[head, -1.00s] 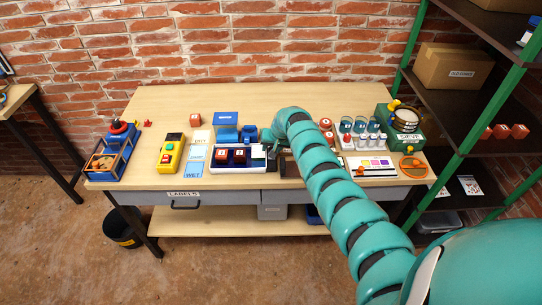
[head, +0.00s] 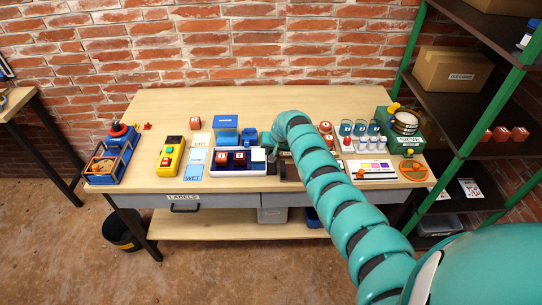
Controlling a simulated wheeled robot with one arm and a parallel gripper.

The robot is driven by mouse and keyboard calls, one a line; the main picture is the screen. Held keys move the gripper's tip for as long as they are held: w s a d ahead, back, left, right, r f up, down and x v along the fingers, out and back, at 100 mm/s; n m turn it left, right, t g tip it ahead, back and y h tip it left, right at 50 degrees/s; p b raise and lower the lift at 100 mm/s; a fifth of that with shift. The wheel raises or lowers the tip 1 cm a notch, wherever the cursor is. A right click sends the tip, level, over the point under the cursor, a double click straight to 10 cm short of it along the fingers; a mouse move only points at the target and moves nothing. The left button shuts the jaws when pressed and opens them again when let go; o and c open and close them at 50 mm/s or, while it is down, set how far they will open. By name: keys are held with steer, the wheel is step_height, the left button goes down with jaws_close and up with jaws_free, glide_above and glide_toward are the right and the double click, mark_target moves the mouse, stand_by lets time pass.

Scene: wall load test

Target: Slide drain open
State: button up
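I cannot make out a part that is clearly the drain. A white panel (head: 372,167) at the table's right carries coloured squares and a dark slot with a small orange knob (head: 360,173) near its left end. My teal arm reaches over the table from the lower right. My gripper (head: 271,149) is low, close to the tray's right end. Its fingers are too small and hidden to read.
A yellow box with buttons (head: 171,154) and a blue crate (head: 110,160) stand left of the tray. Cups (head: 360,128) and a green sieve machine (head: 399,130) stand at the back right. The table's back middle is clear. A shelf (head: 475,110) borders the right side.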

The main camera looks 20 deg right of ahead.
steer(key=shift+s+a+r+p, duration=0.1)
steer(key=shift+s+a+p, duration=0.25)
steer(key=shift+p, duration=0.55)
steer(key=shift+s+a+p, duration=0.15)
steer(key=shift+s+p, duration=0.7)
steer(key=shift+p, duration=0.3)
steer(key=shift+s+a+p, duration=0.15)
steer(key=shift+s+p, duration=0.35)
steer(key=shift+p, duration=0.05)
steer(key=shift+s, duration=0.2)
steer(key=o, duration=0.9)
steer(key=shift+r+p, duration=0.9)
steer(key=shift+r, duration=2.55)
